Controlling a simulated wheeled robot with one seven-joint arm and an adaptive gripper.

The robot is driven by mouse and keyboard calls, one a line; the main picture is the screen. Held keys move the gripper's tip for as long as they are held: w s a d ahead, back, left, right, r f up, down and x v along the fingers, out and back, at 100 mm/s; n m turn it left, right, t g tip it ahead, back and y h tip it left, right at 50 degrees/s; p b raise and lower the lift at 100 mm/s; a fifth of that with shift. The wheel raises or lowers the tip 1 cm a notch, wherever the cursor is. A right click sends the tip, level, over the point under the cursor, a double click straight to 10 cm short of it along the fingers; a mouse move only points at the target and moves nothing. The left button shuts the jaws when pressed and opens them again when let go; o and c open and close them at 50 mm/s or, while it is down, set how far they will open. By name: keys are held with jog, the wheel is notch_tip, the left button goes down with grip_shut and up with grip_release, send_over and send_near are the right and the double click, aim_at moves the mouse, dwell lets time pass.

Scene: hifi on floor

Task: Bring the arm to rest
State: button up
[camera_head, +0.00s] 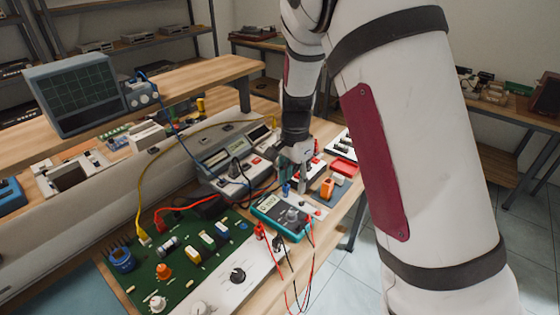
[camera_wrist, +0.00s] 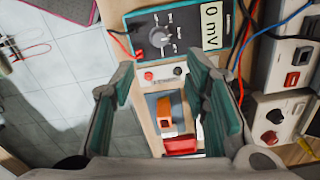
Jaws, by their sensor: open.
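My arm reaches down from the top of the head view to the bench. My gripper (camera_head: 297,172) is over the bench's right part, near the teal multimeter (camera_head: 287,216). In the wrist view my gripper (camera_wrist: 160,66) has its two teal-padded fingers wide apart. Nothing is held between them. An orange block (camera_wrist: 164,114) on a grey-blue pad and a red block (camera_wrist: 181,146) show in the gap, below the fingers. The multimeter (camera_wrist: 172,34) lies just beyond the fingertips and reads 0 mV. I cannot tell how high the fingertips are above the bench.
A green circuit board (camera_head: 185,268) with knobs lies at the front. A grey bench instrument (camera_head: 228,160) stands left of my gripper. A screen (camera_head: 78,93) stands on the raised shelf. Red, black and yellow cables cross the bench. Open tiled floor (camera_wrist: 65,75) lies beside it.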

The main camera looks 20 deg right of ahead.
jog(key=s+r+n+t+y, duration=0.1)
jog(key=s+r+n, duration=0.2)
jog(key=s+r, duration=0.4)
jog(key=s+r+n+t, duration=0.1)
jog(key=s+r+n, duration=0.25)
jog(key=r, duration=0.55)
jog(key=s+r+n+t, duration=0.1)
jog(key=s+r+n, duration=0.1)
jog(key=s, duration=0.6)
jog(key=s+r+n+t+h, duration=0.1)
jog(key=s+r+n+t, duration=0.1)
jog(key=s, duration=0.6)
jog(key=shift+s+r+n, duration=0.4)
jog(key=shift+r+n, duration=0.4)
jog(key=shift+n, duration=0.45)
